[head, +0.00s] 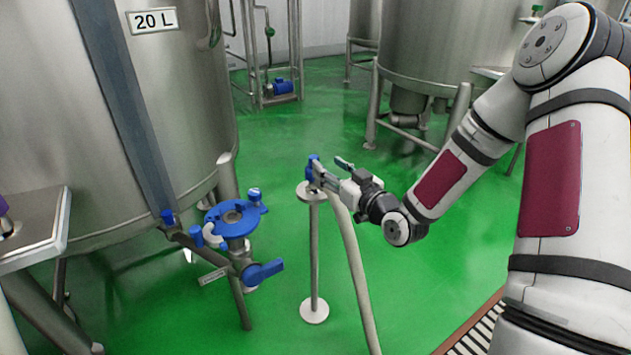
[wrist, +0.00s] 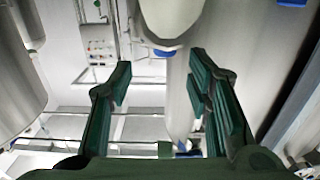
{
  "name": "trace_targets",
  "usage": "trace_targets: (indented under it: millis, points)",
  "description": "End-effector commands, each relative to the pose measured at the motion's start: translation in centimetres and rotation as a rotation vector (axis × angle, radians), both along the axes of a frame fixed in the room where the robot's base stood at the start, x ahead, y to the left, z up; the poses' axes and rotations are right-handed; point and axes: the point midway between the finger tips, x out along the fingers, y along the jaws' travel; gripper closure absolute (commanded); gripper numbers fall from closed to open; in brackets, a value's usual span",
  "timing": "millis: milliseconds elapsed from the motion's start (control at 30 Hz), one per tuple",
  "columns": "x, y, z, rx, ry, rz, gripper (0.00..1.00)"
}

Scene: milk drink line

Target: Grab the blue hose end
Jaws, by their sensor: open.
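The blue hose end (head: 312,168) sits at the top of a thin post stand (head: 314,250) in the head view. A pale hose (head: 352,265) hangs down beside the post. My gripper (head: 329,167) is at the height of the hose end, just to its right, with its fingers spread. One finger overlaps the hose end in the picture, so I cannot tell whether they touch. In the wrist view my gripper (wrist: 160,75) has its green fingers wide apart. A pale rounded body with a small blue piece (wrist: 166,53) shows between and beyond them; I cannot tell surely what it is.
A steel tank (head: 120,130) marked 20 L stands at the left. A blue valve fitting (head: 235,216) with a blue handle (head: 263,273) projects from its base, left of the post. Another tank (head: 440,45) stands behind my arm. Green floor (head: 290,130) is clear behind the post.

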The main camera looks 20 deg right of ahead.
Motion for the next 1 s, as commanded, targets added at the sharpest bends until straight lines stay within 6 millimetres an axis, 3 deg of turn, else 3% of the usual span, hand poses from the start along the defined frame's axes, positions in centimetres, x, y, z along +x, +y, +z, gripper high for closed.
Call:
trace_targets:
  millis: [267,600,867,1000]
  points:
    - [1.9,0.8,-0.1,0.000,0.000,0.000,0.54]
    - [5.9,2.4,-0.4,0.001,0.000,0.000,0.54]
    - [6.1,2.5,-0.3,0.002,0.002,-0.001,0.54]
    - [6.1,2.5,-0.3,0.001,0.001,-0.001,0.82]
